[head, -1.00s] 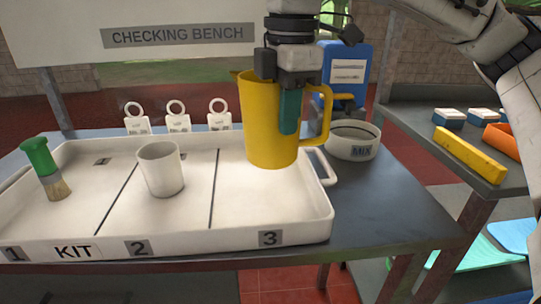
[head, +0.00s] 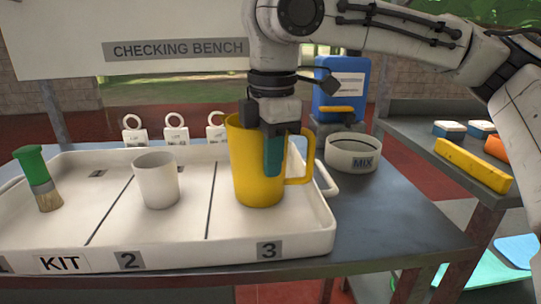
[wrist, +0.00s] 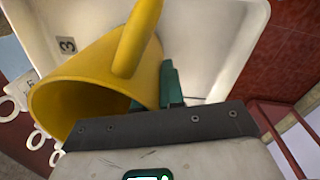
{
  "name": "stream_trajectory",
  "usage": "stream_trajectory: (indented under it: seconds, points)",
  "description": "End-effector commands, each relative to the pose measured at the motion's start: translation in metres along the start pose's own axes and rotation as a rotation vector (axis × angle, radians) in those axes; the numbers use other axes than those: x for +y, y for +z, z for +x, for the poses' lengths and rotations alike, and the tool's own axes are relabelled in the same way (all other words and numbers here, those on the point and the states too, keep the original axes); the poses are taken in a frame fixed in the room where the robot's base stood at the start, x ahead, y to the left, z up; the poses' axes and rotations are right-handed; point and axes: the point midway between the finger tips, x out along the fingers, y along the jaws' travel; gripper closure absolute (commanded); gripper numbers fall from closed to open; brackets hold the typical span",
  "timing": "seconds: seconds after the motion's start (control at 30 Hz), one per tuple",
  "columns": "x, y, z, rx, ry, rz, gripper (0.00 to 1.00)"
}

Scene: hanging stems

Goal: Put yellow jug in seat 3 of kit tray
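The yellow jug (head: 250,175) is upright in the head view, within the right compartment, seat 3, of the white kit tray (head: 318,243). Its base is at or very close to the tray floor; I cannot tell if it touches. My gripper (head: 274,158) comes down from above, its teal fingers at the jug's side near the handle, shut on it. In the wrist view the jug (wrist: 85,88) shows its open mouth and handle, with the teal fingers (wrist: 170,85) against its wall. The far finger is mostly hidden.
Seat 2 holds a white cup (head: 157,182) and seat 1 a green-handled brush (head: 40,180). A white MIX bowl (head: 352,153) stands right of the tray. Ringed white tags (head: 176,132) stand behind it. A blue container (head: 341,88) is at the back.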

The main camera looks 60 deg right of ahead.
Motion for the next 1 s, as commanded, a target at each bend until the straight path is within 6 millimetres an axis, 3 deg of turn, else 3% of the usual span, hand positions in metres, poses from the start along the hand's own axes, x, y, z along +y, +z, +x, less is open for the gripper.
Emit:
stream_trajectory:
  seconds: [0.27,0.57,0.73,1.0]
  points:
    - [0.000,0.000,0.000,0.000,0.000,0.000,0.66]
    - [0.000,0.000,-0.003,-0.001,0.001,0.001,0.66]
    - [0.001,-0.001,-0.028,0.002,0.001,-0.001,0.66]
    - [0.001,-0.001,-0.085,0.002,0.000,-0.002,0.66]
